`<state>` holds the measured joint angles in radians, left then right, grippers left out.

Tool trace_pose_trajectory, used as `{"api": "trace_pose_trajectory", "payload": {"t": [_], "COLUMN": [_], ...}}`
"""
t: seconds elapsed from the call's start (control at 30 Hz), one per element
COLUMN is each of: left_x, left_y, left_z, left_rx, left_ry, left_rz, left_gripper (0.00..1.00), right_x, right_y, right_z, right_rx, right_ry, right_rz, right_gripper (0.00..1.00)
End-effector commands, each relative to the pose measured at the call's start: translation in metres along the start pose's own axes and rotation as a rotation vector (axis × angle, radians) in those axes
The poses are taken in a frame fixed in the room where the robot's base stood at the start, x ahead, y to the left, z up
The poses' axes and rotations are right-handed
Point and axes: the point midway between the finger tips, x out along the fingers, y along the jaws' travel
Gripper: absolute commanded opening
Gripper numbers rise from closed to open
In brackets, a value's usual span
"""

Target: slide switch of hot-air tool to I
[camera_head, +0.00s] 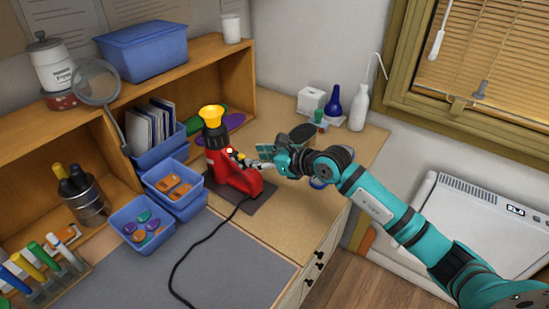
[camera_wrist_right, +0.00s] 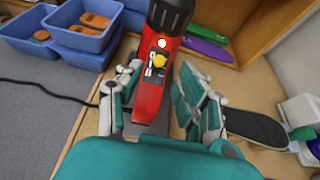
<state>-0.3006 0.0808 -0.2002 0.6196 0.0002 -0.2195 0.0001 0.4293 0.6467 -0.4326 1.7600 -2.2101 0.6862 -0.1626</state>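The red hot-air tool (camera_head: 222,168) stands upright on a dark mat (camera_head: 258,199), its yellow nozzle (camera_head: 211,113) pointing up. In the right wrist view its red body (camera_wrist_right: 149,98) carries a small panel with a yellow switch knob (camera_wrist_right: 159,61) and a lit white lamp (camera_wrist_right: 162,43) above it. My left gripper is not in view.
A black cable (camera_head: 190,250) runs from the tool across the grey mat. Blue bins (camera_head: 147,240) stand left of it. Bottles (camera_head: 358,108) stand at the back right.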

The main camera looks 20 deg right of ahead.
Motion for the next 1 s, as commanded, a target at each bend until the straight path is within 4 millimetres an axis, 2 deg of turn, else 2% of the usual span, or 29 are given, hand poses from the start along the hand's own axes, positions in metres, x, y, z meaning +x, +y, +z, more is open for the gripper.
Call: {"api": "trace_pose_trajectory", "payload": {"t": [0.03,0.2,0.4,0.93,1.0], "left_x": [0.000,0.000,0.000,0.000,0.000], "left_y": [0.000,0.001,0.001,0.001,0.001], "left_z": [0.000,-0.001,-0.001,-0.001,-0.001], "left_rx": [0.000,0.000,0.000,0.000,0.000], "left_ry": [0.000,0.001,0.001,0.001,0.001], "left_rz": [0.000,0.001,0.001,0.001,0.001], "left_gripper": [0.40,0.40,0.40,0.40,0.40], "right_x": [-0.012,-0.045,-0.066,-0.070,-0.069], "right_y": [-0.001,0.000,0.000,0.000,0.006], "right_z": [-0.001,-0.002,-0.001,0.000,0.002], "right_rx": [-0.002,-0.001,0.001,0.002,0.021], "right_ry": [0.002,0.003,0.002,-0.001,-0.020], "right_rz": [-0.002,-0.001,0.000,0.001,0.017], "right_gripper": [0.38,0.38,0.38,0.38,0.38]}}
